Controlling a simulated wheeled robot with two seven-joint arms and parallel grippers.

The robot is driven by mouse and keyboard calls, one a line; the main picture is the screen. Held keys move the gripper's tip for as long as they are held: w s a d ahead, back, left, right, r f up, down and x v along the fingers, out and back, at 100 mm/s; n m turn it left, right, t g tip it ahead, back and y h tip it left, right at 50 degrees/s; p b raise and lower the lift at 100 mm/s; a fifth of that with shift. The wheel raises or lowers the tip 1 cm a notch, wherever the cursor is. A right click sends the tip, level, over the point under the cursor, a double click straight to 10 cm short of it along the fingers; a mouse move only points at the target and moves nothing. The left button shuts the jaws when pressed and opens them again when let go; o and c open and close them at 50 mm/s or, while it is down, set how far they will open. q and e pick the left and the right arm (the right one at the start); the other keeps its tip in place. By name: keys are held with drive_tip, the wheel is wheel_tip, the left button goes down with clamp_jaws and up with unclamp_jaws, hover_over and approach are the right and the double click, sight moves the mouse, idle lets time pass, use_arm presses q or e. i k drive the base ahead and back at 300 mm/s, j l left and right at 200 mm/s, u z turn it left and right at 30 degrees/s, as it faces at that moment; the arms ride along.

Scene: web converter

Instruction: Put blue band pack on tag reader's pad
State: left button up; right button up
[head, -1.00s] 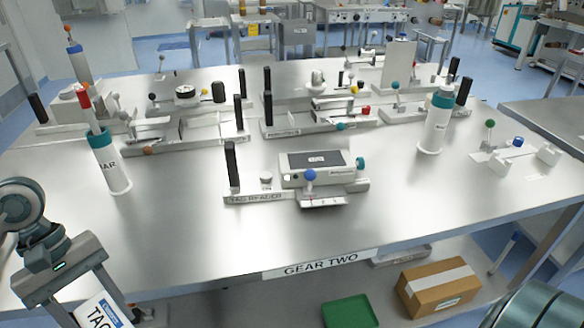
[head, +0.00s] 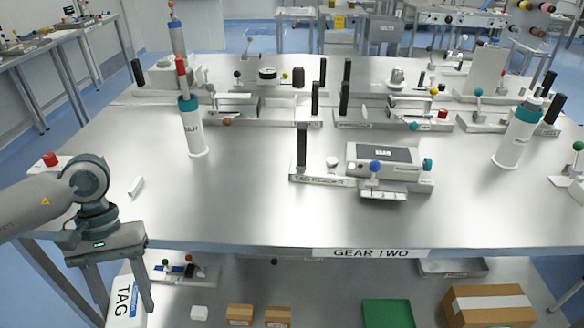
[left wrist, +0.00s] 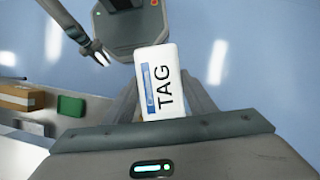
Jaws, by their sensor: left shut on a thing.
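The blue band pack (head: 122,304) is white with a blue band and the word TAG. My left gripper (head: 124,298) is shut on it, in front of the table's left front edge and apart from the table. The pack also shows upright between the fingers in the left wrist view (left wrist: 157,82). The tag reader (head: 408,171) stands near the front of the table, well to the right of my left gripper. Its dark pad (head: 372,154) is on top and looks bare. My right gripper (left wrist: 98,54) shows small in the left wrist view; its jaw state is unclear.
The table (head: 240,215) is clear between my left gripper and the reader. A lower shelf holds a green tray (head: 388,313) and boxes.

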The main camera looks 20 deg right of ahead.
sight(383, 153)
drive_tip(key=k+l+z, duration=0.1)
drive_tip(key=z, duration=0.25)
drive_tip(key=k+l+z, duration=0.1)
drive_tip(key=l+z, duration=0.15)
drive_tip(key=z, duration=0.15)
drive_tip(key=l+z, duration=0.35)
drive_tip(key=k+j, duration=0.05)
drive_tip(key=j, duration=0.05)
